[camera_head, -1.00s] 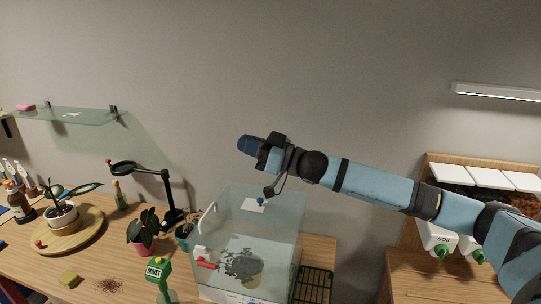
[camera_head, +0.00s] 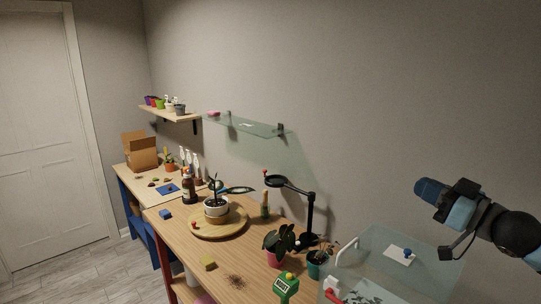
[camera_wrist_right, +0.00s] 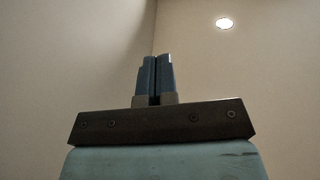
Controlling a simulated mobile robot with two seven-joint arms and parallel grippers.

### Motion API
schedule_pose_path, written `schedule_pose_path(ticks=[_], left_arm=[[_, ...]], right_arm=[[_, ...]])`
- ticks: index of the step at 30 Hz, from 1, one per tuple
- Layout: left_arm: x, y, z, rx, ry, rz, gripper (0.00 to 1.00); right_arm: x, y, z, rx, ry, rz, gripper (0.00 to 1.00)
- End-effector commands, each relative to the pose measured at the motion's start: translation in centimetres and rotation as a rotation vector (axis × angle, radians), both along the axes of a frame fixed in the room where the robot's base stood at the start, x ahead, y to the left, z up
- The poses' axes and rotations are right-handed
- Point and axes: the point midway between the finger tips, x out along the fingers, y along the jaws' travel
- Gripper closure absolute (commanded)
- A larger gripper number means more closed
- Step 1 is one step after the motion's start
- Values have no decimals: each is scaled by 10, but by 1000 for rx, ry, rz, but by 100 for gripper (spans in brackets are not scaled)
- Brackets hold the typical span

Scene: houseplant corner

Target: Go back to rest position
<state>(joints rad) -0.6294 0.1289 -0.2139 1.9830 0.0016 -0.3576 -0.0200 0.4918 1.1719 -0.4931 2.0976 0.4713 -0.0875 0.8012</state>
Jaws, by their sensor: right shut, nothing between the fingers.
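My right gripper (camera_head: 428,190) is at the right of the head view, raised above the clear glass box (camera_head: 400,262) and pointing left. In the right wrist view its two blue fingers (camera_wrist_right: 156,76) are together with nothing between them. Behind them show only the bare wall and a round ceiling light. My left gripper is in neither view.
The wooden table (camera_head: 178,238) bears a potted plant on a round wooden board (camera_head: 232,229), a black magnifier lamp (camera_head: 310,215), a dark-leaved plant (camera_head: 279,241) and a green meter (camera_head: 286,286). A glass shelf (camera_head: 250,126) is on the wall. Open floor (camera_head: 90,272) lies at left.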

Motion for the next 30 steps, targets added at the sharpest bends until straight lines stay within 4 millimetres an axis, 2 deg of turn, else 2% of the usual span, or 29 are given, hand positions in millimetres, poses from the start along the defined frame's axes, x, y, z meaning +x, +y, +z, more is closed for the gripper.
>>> schedule_pose_path(ticks=[1,6,11,12,15,21,30], left_arm=[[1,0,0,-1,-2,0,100],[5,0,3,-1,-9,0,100],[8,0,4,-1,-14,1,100],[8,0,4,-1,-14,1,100],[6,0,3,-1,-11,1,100],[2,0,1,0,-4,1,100],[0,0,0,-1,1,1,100]], right_arm=[[-4,19,-36,-10,55,-19,100],[-35,63,-140,-118,238,-139,100],[-88,84,-222,-234,453,-253,100],[-104,87,-241,-265,516,-279,100],[-146,88,-279,-339,670,-334,100],[-212,85,-322,-441,903,-386,100],[-288,80,-353,-532,1166,-406,100]])
